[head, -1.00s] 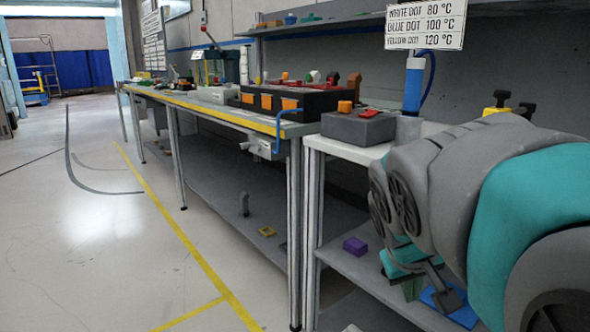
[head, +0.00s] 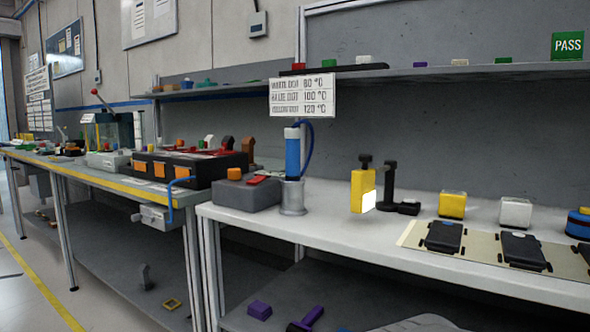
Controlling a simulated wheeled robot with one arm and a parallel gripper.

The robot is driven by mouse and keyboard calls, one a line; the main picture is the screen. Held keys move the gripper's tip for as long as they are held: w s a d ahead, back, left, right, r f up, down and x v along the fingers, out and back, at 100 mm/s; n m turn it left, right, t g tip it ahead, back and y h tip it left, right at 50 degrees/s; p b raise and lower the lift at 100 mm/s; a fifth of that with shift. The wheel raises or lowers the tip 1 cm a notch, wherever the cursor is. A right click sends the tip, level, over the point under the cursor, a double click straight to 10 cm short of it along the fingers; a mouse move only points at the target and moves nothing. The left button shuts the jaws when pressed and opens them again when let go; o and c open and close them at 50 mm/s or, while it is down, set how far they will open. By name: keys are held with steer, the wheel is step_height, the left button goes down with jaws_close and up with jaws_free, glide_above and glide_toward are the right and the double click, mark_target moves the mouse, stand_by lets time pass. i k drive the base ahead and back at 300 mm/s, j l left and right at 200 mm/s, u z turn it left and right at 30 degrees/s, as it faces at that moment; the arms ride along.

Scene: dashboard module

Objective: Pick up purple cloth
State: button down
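A small purple item (head: 259,309) lies on the lower shelf under the white bench, near the bottom of the head view. It looks like a compact block or folded piece; I cannot tell if it is cloth. To its right is a purple-handled tool (head: 308,319), partly cut off by the bottom edge. A tiny purple piece (head: 420,64) sits on the upper wall shelf. My gripper is not in view, so its state and its place relative to the purple items are hidden.
The white bench (head: 330,232) holds a grey box (head: 247,195), a blue cylinder in a metal cup (head: 292,199), a yellow device (head: 362,190) and several black devices on a beige mat (head: 410,236). A longer workbench (head: 120,180) stands left. Open floor (head: 25,285) lies at far left.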

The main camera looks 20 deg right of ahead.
mark_target(259, 310)
steer(key=l+z, duration=0.25)
steer(key=z, duration=0.15)
steer(key=l+z, duration=0.25)
steer(key=z, duration=0.15)
steer(key=i+l+z, duration=0.1)
steer(key=z, duration=0.35)
steer(key=l, duration=0.1)
